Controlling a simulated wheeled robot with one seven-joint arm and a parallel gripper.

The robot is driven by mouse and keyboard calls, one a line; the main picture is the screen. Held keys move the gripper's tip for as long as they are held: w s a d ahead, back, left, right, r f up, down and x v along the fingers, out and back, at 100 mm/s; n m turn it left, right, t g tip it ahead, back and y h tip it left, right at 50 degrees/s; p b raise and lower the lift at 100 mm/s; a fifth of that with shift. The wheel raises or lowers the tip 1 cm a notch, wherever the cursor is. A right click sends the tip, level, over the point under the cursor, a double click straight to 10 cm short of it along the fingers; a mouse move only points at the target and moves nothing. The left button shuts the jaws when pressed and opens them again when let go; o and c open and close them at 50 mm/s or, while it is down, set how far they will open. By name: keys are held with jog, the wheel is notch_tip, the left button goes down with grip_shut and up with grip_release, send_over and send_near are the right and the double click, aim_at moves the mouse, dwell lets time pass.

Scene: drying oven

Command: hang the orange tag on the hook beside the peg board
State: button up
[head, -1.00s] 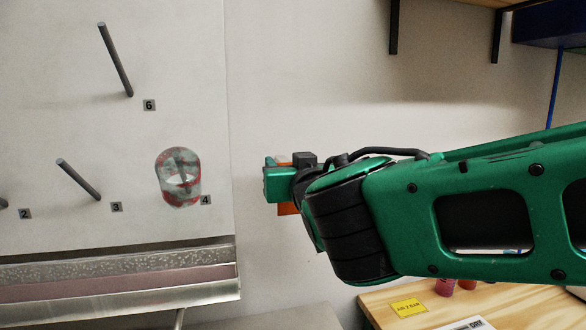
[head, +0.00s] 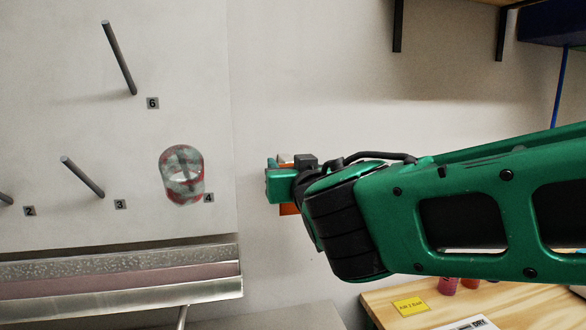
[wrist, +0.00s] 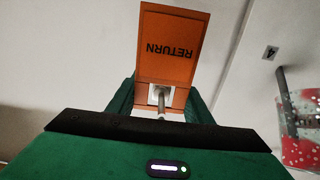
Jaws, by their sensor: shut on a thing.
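The orange tag (wrist: 172,45) shows in the wrist view with the word RETURN upside down. My gripper (wrist: 160,104) is shut on it, with a green finger on either side of its narrower end. A pale square with a short grey metal rod, seemingly the hook (wrist: 161,98), shows at that end between the fingers. I cannot tell whether the rod passes through the tag. In the head view my gripper (head: 280,184) is by the wall, right of the peg board (head: 60,130). A bit of the orange tag (head: 289,209) shows below it; the hook is hidden there.
A clear ring with red marks (head: 182,176) hangs on the peg by label 4, left of my gripper. Other bare pegs (head: 119,58) stick out of the board. A metal ledge (head: 120,275) runs below. A wooden table (head: 385,300) stands at lower right.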

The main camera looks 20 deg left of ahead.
jog(key=o, duration=1.1)
